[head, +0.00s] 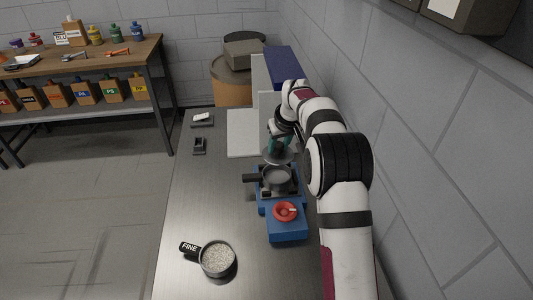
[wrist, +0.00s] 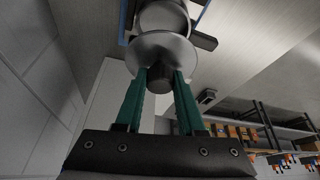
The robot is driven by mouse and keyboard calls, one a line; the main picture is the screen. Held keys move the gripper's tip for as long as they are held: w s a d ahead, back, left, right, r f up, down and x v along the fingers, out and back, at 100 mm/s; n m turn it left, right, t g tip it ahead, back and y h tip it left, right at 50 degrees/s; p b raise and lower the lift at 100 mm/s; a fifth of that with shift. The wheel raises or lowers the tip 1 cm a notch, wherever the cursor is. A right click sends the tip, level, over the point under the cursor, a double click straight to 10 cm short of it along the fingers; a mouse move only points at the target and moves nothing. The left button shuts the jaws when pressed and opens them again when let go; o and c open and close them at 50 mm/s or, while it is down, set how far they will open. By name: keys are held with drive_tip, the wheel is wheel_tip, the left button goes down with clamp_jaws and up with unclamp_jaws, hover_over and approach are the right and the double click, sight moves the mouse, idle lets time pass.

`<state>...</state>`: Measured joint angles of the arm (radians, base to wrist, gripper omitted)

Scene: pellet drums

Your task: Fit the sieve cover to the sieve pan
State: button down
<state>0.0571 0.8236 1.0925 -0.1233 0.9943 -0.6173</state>
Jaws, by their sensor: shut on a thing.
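The sieve cover (head: 270,158) is a round grey metal lid with a dark knob (wrist: 159,78). My gripper (head: 279,145) is shut on this knob; its green fingers (wrist: 158,82) sit on either side of it in the wrist view. The round metal sieve pan (head: 278,180) sits in a blue machine (head: 287,224). In the head view the cover is just behind the pan and seems a little above it, apart from it. In the wrist view the cover's disc (wrist: 160,45) overlaps part of the pan (wrist: 163,14). The exact gap cannot be told.
A red knob (head: 286,211) is on the machine's front. A cup marked FINE (head: 231,264), full of pale pellets, stands nearer on the metal bench (head: 190,220). Two small grey items (head: 199,145) lie at the back left. The wall is close on the right.

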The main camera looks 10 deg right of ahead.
sight(279, 156)
drive_tip(key=shift+f, duration=2.9)
drive_tip(key=shift+f, duration=1)
drive_tip(key=shift+c, duration=2.2)
unclamp_jaws()
drive_tip(key=v, duration=1.6)
drive_tip(key=s+a+r+m+g, duration=0.1)
drive_tip(key=s+a+r+m, duration=0.1)
drive_tip(key=s, duration=0.9)
drive_tip(key=s+a+r+m+g, duration=0.1)
drive_tip(key=s+a+m, duration=0.1)
drive_tip(key=s, duration=0.9)
drive_tip(key=s+a+f+m+g, duration=0.1)
drive_tip(key=s+f+m, duration=0.1)
drive_tip(key=s, duration=0.7)
drive_tip(key=s+f+m+g, duration=0.1)
drive_tip(key=s+f+m, duration=0.1)
drive_tip(key=s, duration=0.8)
drive_tip(key=shift+a+f+y, duration=0.4)
drive_tip(key=shift+f, duration=0.1)
